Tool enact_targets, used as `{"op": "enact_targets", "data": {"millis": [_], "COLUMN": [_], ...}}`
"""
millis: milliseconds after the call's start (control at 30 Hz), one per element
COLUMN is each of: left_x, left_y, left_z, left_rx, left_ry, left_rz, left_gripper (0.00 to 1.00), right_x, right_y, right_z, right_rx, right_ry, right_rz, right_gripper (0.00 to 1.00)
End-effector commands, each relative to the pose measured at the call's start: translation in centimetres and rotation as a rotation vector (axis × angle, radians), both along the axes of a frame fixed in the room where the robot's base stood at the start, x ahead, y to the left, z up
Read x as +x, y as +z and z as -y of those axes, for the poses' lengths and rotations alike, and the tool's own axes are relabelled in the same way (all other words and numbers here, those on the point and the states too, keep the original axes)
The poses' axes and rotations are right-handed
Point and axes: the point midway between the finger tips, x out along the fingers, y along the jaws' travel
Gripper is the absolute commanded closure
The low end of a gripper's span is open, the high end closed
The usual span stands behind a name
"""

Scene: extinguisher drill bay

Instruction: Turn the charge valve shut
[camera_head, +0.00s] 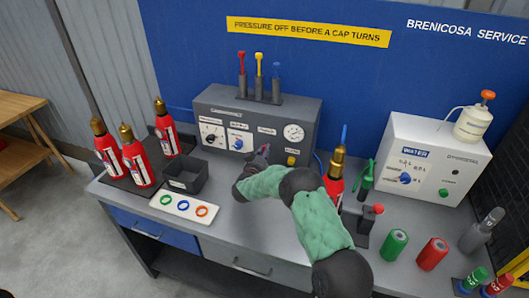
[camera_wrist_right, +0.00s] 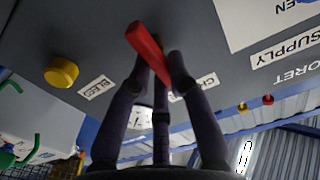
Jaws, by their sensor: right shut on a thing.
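The charge valve's red lever handle (camera_wrist_right: 146,40) shows in the right wrist view, between the fingers of my right gripper (camera_wrist_right: 160,70), against the grey panel. The fingers are shut on it. A white label beside the fingers is partly covered and reads "CH". In the head view my right gripper (camera_head: 262,154) is at the front of the grey charging panel (camera_head: 295,100), left of the round gauge (camera_head: 294,132), and hides most of the lever. My left gripper is not in view.
A yellow knob (camera_head: 291,160) sits right of my gripper on the panel; it also shows in the right wrist view (camera_wrist_right: 61,72). A red extinguisher (camera_head: 334,182) stands close right of my forearm. A black bin (camera_head: 186,178) and a white tray (camera_head: 184,207) lie left.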

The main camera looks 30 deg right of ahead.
Motion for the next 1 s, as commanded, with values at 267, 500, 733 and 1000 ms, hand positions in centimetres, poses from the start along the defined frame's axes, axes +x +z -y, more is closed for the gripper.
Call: {"op": "enact_targets", "data": {"millis": [267, 500, 733, 1000], "left_x": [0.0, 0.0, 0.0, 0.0], "left_y": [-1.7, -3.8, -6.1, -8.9], "left_z": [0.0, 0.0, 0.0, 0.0], "left_rx": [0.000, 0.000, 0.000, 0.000], "left_ry": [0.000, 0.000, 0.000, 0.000], "left_rz": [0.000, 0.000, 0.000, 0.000], "left_gripper": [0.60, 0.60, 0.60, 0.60], "right_x": [-0.1, -0.4, -0.6, -0.8], "right_y": [-0.3, -0.6, -0.9, -1.3], "right_z": [0.2, 0.4, 0.5, 0.7], "right_rx": [0.097, 0.237, 0.380, 0.548], "right_ry": [0.000, 0.000, 0.001, 0.000], "right_rz": [0.115, 0.281, 0.447, 0.643], "right_gripper": [1.00, 1.00, 1.00, 1.00]}}
